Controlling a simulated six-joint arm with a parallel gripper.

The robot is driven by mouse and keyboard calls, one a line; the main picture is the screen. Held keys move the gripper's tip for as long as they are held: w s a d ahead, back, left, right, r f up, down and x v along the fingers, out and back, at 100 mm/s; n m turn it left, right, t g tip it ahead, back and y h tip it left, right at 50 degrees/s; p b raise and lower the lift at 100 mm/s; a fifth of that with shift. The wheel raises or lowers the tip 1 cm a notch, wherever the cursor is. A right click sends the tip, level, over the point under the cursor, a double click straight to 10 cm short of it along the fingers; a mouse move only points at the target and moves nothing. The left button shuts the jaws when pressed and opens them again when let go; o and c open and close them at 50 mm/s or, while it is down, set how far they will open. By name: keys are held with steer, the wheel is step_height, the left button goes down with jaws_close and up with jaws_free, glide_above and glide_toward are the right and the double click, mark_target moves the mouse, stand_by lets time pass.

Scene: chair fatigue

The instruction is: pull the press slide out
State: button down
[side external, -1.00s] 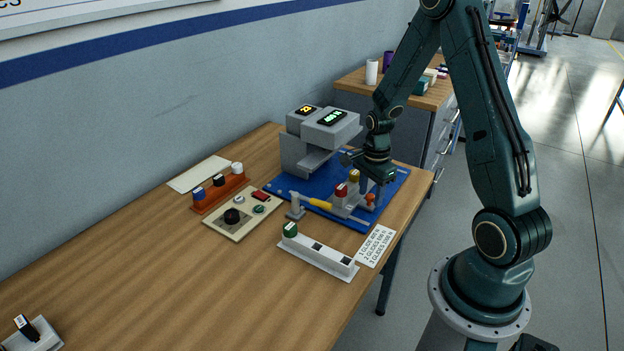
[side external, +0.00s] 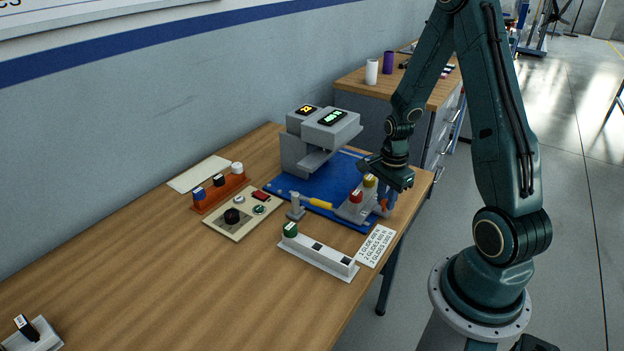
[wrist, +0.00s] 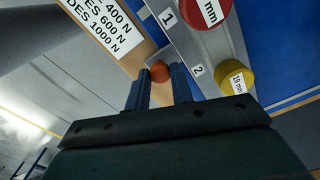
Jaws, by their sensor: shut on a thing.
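The grey press slide (side external: 350,213) lies on the blue base plate (side external: 288,190), in front of the grey press (side external: 322,135) with its two lit displays. It carries a red-topped piece (side external: 356,195) and a yellow-topped piece (side external: 369,181). In the wrist view, the slide (wrist: 190,45) shows numbered spots 1 and 2 beside the red piece (wrist: 206,12) and the yellow piece (wrist: 236,78). An orange knob (wrist: 159,71) at the slide's outer end sits between my fingertips. My gripper (side external: 386,205) points down and is shut on this knob, its upper part hiding some of the slide's far end.
A lever with a yellow handle (side external: 320,203) stands left of the slide. A white rack (side external: 318,257) with a green-topped piece, a force card (side external: 376,246) and a dial panel (side external: 238,215) lie nearby. The table's right edge is close to my gripper.

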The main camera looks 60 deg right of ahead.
steer(key=shift+s, duration=0.3)
steer(key=c, duration=1.2)
jaws_free()
steer(key=shift+w, duration=0.1)
steer(key=shift+r, duration=0.65)
step_height(320, 180, up, 12)
steer(key=shift+r, duration=0.25)
steer(key=shift+a+r, duration=0.1)
